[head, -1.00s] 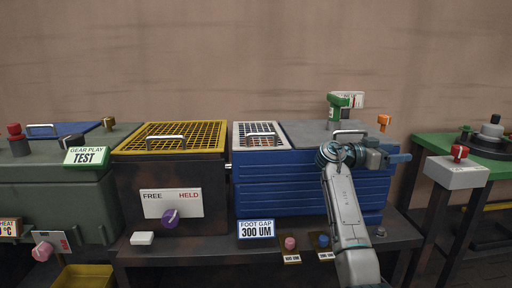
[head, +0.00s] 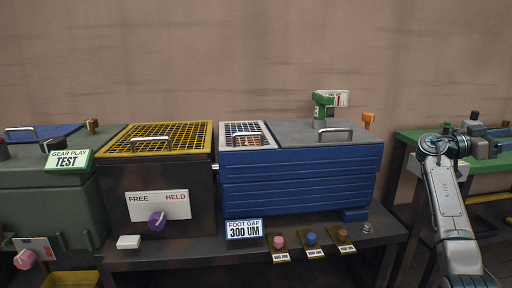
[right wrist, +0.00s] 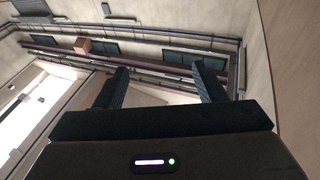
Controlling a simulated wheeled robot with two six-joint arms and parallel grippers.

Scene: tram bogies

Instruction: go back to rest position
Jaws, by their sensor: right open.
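My right arm comes up from the lower right in the head view. Its right gripper (head: 500,142) is at the right, in front of the green table and clear of the blue box. In the right wrist view the two dark fingers of the right gripper (right wrist: 158,88) stand apart with nothing between them. Behind them are only the far wall, pipes and windows. My left gripper is in neither view.
A blue box (head: 300,184) with a grey lid and a dark box with a yellow grille (head: 160,138) stand on the bench. A purple knob (head: 157,221) sits under FREE/HELD. Several coloured knobs line the bench front. A green table (head: 412,137) is at right.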

